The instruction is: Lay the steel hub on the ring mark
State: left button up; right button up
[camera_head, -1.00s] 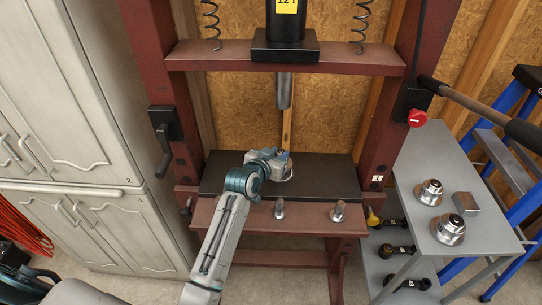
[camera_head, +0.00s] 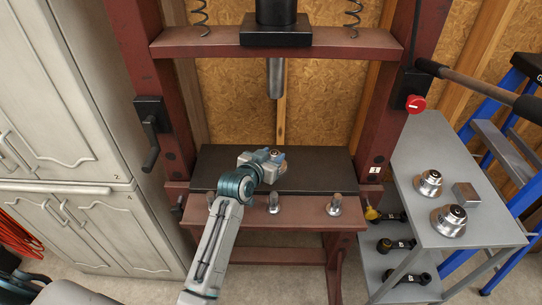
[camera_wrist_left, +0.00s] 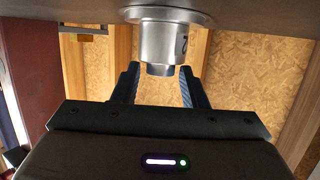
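The steel hub (camera_wrist_left: 161,42) shows in the left wrist view, with a wide flange, a narrower boss and a dark "2" on its side. Its flange is at the dark surface along the top of that view; I cannot tell whether they touch. My left gripper (camera_head: 275,157) is over the black press bed (camera_head: 320,172). In the wrist view its fingers (camera_wrist_left: 158,75) stand either side of the boss, with gaps showing on both sides. In the head view the gripper mostly hides the hub. I cannot make out the ring mark. My right gripper is not in view.
The press ram (camera_head: 275,78) hangs above the bed, between red uprights. A grey trolley (camera_head: 440,150) at right holds two more hubs (camera_head: 449,220) and a steel block (camera_head: 466,196). Cabinets (camera_head: 60,120) stand at left.

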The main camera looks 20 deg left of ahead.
pick_arm(q)
jog(key=shift+o, duration=0.4)
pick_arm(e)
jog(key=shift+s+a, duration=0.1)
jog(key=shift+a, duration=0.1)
pick_arm(q)
jog(key=shift+s+a+r, duration=0.1)
jog(key=shift+s+r, duration=0.05)
jog(key=b+v, duration=0.1)
jog(key=v, duration=1)
jog(key=shift+s+r, duration=0.2)
jog(key=shift+s, duration=0.1)
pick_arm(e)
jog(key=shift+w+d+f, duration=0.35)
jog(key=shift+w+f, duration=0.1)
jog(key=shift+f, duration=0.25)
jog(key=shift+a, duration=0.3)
